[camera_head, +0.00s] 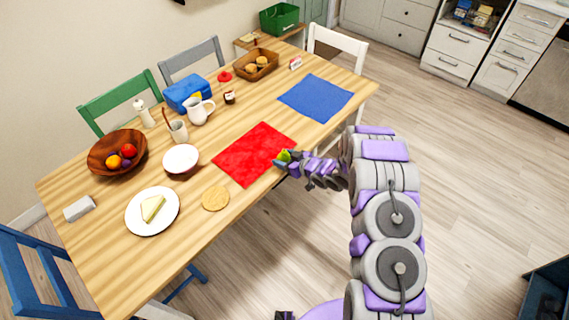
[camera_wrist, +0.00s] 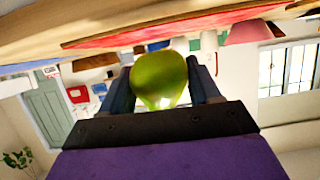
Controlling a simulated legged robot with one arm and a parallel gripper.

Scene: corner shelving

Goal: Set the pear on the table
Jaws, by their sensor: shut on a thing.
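The green pear (camera_wrist: 160,80) is between the two dark fingers of my gripper (camera_wrist: 162,85) in the wrist view, and the fingers are shut on it. In the head view, my gripper (camera_head: 284,158) holds the pear (camera_head: 284,155) at the near edge of the wooden table (camera_head: 245,185), by the right edge of the red placemat (camera_head: 240,160). The red placemat also shows close by in the wrist view (camera_wrist: 190,22). I cannot tell whether the pear touches the table.
A blue placemat (camera_head: 316,98) lies further right. A round coaster (camera_head: 215,198), a sandwich plate (camera_head: 140,222), an empty white plate (camera_head: 181,158) and a fruit bowl (camera_head: 100,160) stand left. Bare wood shows between the two placemats. Chairs surround the table.

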